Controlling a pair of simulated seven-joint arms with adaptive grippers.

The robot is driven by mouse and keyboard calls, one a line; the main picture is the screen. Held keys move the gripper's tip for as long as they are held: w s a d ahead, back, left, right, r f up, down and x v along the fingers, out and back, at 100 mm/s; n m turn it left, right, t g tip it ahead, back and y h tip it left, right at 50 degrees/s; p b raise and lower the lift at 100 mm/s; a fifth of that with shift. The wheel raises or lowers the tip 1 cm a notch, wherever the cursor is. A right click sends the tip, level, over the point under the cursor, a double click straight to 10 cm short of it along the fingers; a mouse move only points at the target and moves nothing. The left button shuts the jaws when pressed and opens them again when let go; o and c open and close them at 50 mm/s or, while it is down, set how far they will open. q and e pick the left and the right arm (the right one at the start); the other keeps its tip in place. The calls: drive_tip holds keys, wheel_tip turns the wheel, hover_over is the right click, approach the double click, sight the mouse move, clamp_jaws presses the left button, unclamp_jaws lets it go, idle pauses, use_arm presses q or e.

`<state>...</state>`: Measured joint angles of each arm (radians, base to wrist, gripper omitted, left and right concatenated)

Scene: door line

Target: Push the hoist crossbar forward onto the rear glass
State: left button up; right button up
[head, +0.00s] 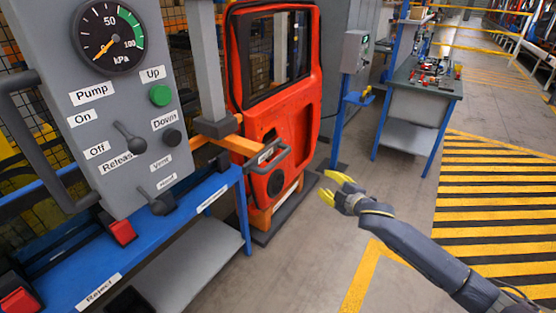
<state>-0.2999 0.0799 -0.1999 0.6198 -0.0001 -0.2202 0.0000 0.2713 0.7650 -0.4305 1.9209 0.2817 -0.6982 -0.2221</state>
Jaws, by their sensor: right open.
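The grey hoist control panel (130,140) fills the left of the head view, close to me. It has a kPa gauge (107,36) with its needle low on the scale, a green Up button (159,95), a dark Down button (172,137) and small levers. A dark bar handle (40,150) runs along its left side. I cannot tell which part is the crossbar, and I cannot make out a separate rear glass. My right gripper (332,188) has yellow fingers, open and empty, over the floor right of the red door (285,120). My left gripper is not in view.
A blue bench (175,225) with red blocks stands below the panel. A grey post (207,60) and an orange beam (222,140) stand before the red door. A workbench (422,85) with small parts is at the back right. Striped floor (495,200) lies clear at right.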

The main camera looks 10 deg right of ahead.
drive_tip(key=s+a+r+n+y, duration=0.25)
drive_tip(key=s+a+r, duration=0.2)
drive_tip(key=r, duration=0.45)
drive_tip(key=n, duration=0.6)
approach(280, 160)
drive_tip(key=shift+y, duration=0.25)
drive_tip(key=x, duration=1.1)
drive_tip(key=shift+w+d+f, duration=0.1)
drive_tip(key=shift+d+f, duration=0.05)
drive_tip(key=shift+f, duration=0.05)
clamp_jaws()
